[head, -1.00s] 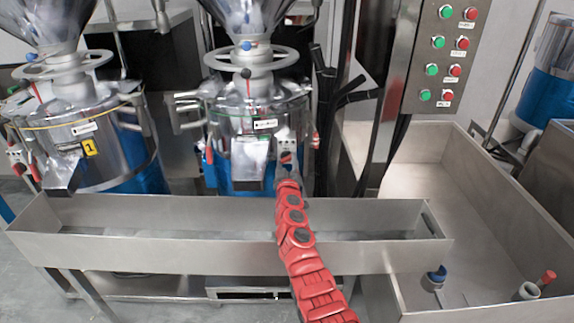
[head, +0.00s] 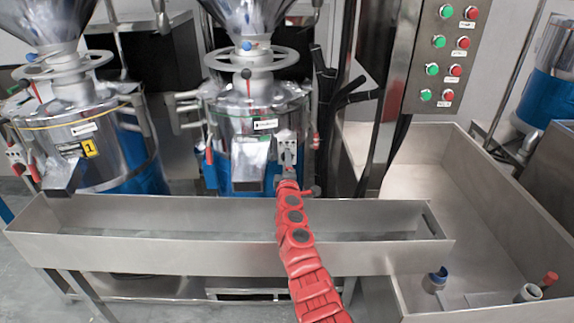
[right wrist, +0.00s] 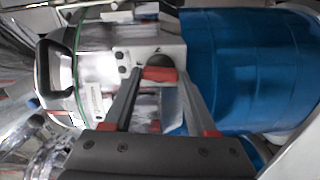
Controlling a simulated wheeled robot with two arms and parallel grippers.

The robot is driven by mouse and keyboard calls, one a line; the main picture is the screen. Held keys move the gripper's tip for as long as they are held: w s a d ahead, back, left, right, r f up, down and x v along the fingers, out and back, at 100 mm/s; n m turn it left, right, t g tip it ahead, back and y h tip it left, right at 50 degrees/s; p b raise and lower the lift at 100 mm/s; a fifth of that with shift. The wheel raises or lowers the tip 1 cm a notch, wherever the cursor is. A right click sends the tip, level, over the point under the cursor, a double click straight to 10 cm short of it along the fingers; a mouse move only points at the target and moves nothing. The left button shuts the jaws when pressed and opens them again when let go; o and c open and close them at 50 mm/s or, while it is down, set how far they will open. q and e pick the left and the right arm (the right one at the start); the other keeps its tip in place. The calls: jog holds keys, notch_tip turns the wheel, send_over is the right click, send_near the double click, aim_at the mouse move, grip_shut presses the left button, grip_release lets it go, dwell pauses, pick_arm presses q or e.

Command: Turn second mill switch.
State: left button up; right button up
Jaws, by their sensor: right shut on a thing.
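The second mill (head: 262,112) is the middle one, a steel drum on a blue base with a hopper and handwheel above. Its switch box (head: 286,136) is a small pale plate on the front right of the drum. In the right wrist view the switch (right wrist: 160,68) is a dark round knob with red on the plate. My right gripper (head: 287,165) is at the switch box, its arm reaching up from below. In the right wrist view my right gripper (right wrist: 160,82) has its red-tipped fingers on either side of the switch, shut on it. My left gripper is out of view.
The first mill (head: 82,135), labelled 1, stands at the left. A long steel trough (head: 200,257) runs below the mills, under my right arm. A panel of green and red buttons (head: 441,55) is at the upper right, above a wide steel basin (head: 440,170).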

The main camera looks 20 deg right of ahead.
jog(key=shift+a+n, duration=0.1)
jog(key=shift+n, duration=0.6)
jog(key=shift+f, duration=0.1)
jog(key=o, duration=1.4)
jog(key=shift+c, duration=0.2)
jog(key=p+v, duration=0.5)
jog(key=v, duration=1.2)
jog(key=shift+s, duration=0.25)
